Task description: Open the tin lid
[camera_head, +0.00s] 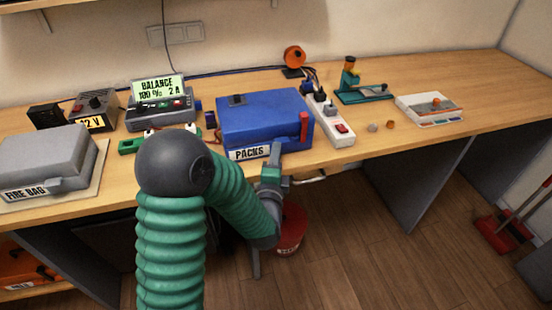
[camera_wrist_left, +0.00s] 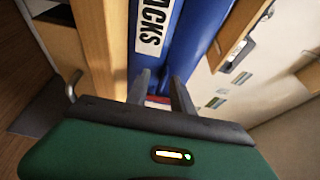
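The blue tin (camera_head: 240,128) labelled PACKS stands shut on the bench, its lid (camera_head: 275,101) down. A red latch (camera_head: 304,128) shows at the right end of its front. My left gripper (camera_head: 275,155) is in front of the tin's lower front, right of the label and lower left of the latch. In the left wrist view the two fingers (camera_wrist_left: 161,88) are apart and point at the blue tin (camera_wrist_left: 196,40). A small red and white patch shows low between them; I cannot tell what it is. Contact cannot be made out. My right gripper is out of view.
A grey fire bag box (camera_head: 45,160) and a balance charger (camera_head: 160,112) stand left of the tin. A white power strip (camera_head: 332,122) stands close on its right. A red bucket (camera_head: 291,232) is on the floor. The right bench top is mostly clear.

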